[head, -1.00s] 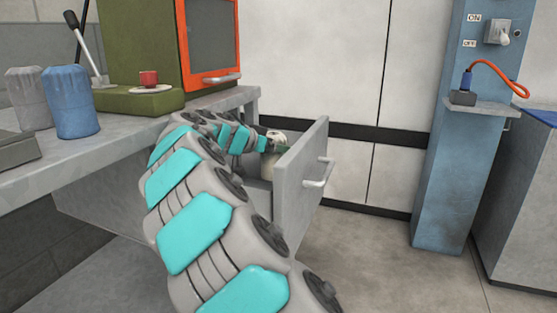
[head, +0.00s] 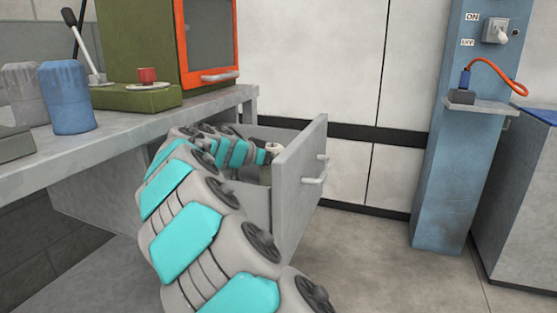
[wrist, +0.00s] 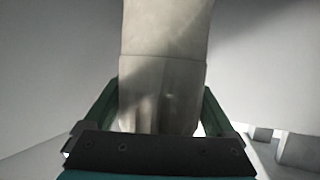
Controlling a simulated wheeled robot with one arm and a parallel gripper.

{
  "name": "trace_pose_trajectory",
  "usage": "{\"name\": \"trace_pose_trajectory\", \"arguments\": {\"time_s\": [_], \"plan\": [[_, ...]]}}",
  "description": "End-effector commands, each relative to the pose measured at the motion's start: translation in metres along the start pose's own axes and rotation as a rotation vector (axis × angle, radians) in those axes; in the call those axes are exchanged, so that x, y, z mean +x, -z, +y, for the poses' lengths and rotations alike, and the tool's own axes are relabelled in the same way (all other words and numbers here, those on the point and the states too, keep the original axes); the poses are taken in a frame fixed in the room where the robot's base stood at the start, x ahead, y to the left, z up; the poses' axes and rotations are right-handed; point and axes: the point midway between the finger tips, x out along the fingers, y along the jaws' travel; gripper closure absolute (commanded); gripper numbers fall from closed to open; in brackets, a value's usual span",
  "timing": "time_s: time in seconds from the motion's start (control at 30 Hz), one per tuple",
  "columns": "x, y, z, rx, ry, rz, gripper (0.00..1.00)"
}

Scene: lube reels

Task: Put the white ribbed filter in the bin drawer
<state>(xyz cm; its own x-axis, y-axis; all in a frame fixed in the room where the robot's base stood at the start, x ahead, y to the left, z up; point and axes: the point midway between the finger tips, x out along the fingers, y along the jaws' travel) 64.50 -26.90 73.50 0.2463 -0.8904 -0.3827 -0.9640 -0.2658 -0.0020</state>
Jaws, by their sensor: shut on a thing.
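The pale, whitish ribbed filter (wrist: 165,45) fills the middle of the wrist view, with its ribs showing near the jaws. My gripper (wrist: 160,105) is shut on it, with a dark green finger on each side. In the head view my gripper (head: 272,150) is down inside the open grey bin drawer (head: 300,180), behind its front panel. Only a small pale part of the filter (head: 265,174) shows there. The filter's lower end and the drawer floor are hidden, so I cannot tell whether it touches the bottom.
The drawer hangs under a grey workbench (head: 110,150). A blue column (head: 455,165) stands right.

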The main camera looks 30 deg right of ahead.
Motion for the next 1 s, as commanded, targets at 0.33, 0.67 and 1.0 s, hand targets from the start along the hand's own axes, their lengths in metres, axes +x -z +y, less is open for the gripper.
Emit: {"name": "trace_pose_trajectory", "arguments": {"time_s": [0.33,0.67,1.0], "plan": [[0.003,-0.007,0.000,-0.004,-0.002,-0.002,0.05],[0.003,-0.009,0.000,-0.009,-0.004,-0.004,0.00],[-0.011,0.003,-0.001,-0.008,-0.001,-0.002,0.00]]}}
